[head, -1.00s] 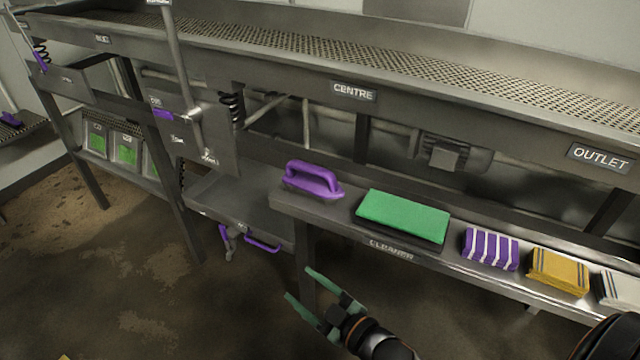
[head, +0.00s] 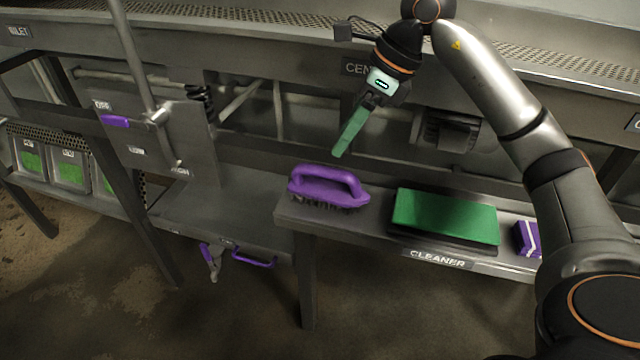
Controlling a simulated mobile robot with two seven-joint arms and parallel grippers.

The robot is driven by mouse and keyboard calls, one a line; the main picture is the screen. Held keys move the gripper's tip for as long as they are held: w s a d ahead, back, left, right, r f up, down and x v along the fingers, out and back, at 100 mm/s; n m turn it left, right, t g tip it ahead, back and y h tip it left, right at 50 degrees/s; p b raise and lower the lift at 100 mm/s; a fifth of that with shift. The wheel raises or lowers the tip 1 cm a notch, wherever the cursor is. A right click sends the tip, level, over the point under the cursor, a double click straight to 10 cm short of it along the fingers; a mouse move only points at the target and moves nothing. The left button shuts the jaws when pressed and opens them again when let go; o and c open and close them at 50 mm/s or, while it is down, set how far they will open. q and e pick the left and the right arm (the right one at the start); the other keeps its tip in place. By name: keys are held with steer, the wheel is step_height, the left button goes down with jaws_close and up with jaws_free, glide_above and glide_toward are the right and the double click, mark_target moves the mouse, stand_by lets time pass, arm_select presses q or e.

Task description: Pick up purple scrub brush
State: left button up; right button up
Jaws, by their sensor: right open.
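The purple scrub brush (head: 327,186) lies bristles down on the left end of the metal shelf, its loop handle on top. My right gripper (head: 342,152) hangs above and slightly right of the brush, fingers pointing down and a little left. Its green fingers overlap in this view, so the gap between them does not show; the jaws are open. Nothing is held, and a gap shows between the fingertips and the handle. My left gripper is not in the head view.
A green pad (head: 445,214) sits right of the brush on the shelf labelled CLEANER (head: 437,259). A purple striped cloth (head: 526,238) is farther right. The conveyor frame (head: 270,55) runs behind and above the shelf. A panel with a lever (head: 150,130) stands at left.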

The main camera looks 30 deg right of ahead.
mark_target(330, 169)
steer(key=shift+w+d+f+h, duration=0.15)
steer(key=shift+d+h, duration=0.35)
steer(key=shift+d, duration=0.45)
steer(key=x, duration=1.1)
steer(key=shift+a+b, duration=0.3)
steer(key=shift+a, duration=0.15)
jaws_close()
